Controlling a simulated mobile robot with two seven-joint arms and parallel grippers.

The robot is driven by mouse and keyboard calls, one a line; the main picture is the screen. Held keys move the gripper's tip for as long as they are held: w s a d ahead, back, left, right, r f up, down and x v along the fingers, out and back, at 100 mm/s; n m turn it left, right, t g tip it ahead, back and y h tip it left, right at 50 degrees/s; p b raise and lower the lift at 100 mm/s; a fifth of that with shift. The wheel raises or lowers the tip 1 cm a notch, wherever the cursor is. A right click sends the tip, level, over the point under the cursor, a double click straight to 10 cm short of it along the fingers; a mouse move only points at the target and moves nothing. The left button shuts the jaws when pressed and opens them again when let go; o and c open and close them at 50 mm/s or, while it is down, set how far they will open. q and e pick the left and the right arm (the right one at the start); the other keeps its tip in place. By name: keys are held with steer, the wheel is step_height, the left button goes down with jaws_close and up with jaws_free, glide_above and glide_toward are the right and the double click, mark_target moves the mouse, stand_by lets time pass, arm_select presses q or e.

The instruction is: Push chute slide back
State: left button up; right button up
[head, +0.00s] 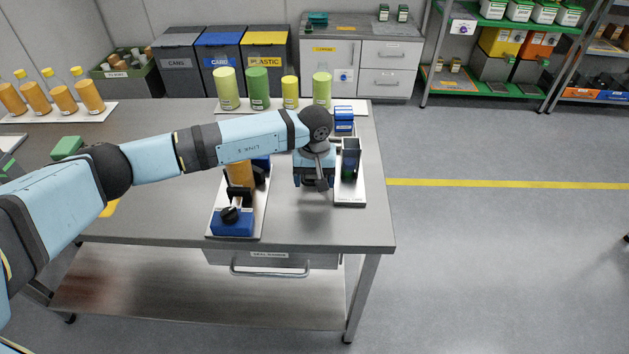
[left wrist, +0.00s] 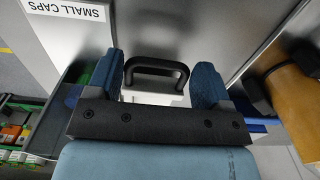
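The chute unit stands on a white base plate (head: 351,198) at the right side of the steel table, with a dark upright chute (head: 351,152) on it. In the left wrist view the plate's SMALL CAPS label (left wrist: 72,8) shows at upper left. A black loop handle (left wrist: 156,66) on a pale part shows there; I take it for the slide's handle. My left gripper (head: 314,184) points down just left of the chute. Its two blue fingers (left wrist: 157,85) are apart, one on each side of the handle, with gaps visible. Contact cannot be told. My right gripper is out of view.
Left of my gripper stands a fixture with a blue block (head: 232,223) and an orange bottle (head: 240,174). A blue block (head: 344,120) sits behind the chute. Several green and yellow bottles (head: 258,90) line the table's back edge. The table's front right corner is clear.

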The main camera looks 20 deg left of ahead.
arm_select(q)
steer(key=shift+o, duration=0.6)
steer(key=shift+w+a, duration=0.2)
steer(key=shift+r, duration=0.1)
steer(key=shift+d+r, duration=0.1)
steer(key=shift+r, duration=0.2)
step_height(320, 180, up, 13)
steer(key=shift+b, duration=0.45)
